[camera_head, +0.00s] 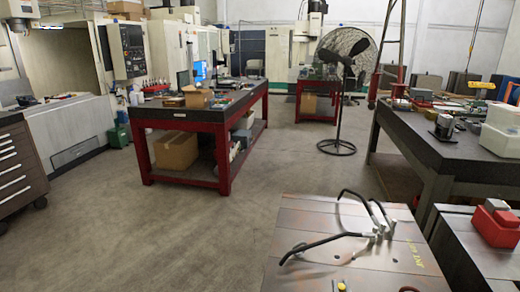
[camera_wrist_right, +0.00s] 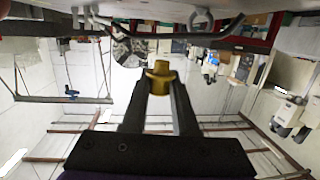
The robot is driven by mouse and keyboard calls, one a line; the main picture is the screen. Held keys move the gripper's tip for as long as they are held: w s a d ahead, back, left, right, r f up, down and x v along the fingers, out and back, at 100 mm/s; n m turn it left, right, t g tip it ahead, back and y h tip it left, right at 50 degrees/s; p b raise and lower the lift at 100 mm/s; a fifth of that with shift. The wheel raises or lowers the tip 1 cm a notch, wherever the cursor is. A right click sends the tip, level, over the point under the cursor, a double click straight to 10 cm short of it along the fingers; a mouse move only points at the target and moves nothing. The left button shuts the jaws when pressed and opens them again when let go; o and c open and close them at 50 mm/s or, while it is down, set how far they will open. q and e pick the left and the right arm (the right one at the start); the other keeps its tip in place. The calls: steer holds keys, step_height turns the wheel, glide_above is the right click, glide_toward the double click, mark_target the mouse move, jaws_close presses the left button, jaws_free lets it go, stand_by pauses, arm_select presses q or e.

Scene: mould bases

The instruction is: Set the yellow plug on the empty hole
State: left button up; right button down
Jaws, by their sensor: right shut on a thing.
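The yellow plug (camera_wrist_right: 160,76) is a small gold-coloured piece with a wider collar. In the right wrist view it is between the fingertips of my right gripper (camera_wrist_right: 158,84), which is shut on it. The mould base has a brownish plate top with bent black hoses. My left gripper is not in view.
Black hoses (camera_head: 315,244) arch over the mould base and rise above its top. Another block with a red box (camera_head: 495,222) stands to the right. A dark-topped bench (camera_head: 410,140) is behind it. The floor (camera_head: 160,230) to the left is clear.

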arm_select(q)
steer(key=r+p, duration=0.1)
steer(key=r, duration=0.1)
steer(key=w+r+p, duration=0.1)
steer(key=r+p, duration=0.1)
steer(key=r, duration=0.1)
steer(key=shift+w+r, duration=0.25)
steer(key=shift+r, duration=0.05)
arm_select(e)
steer(key=s+a+r+n+y, duration=0.1)
steer(key=s+a+r+y, duration=0.1)
steer(key=a, duration=0.6)
steer(key=shift+s+r, duration=0.7)
steer(key=shift+s, duration=0.1)
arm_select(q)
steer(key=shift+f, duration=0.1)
arm_select(e)
steer(key=shift+d+f, duration=0.1)
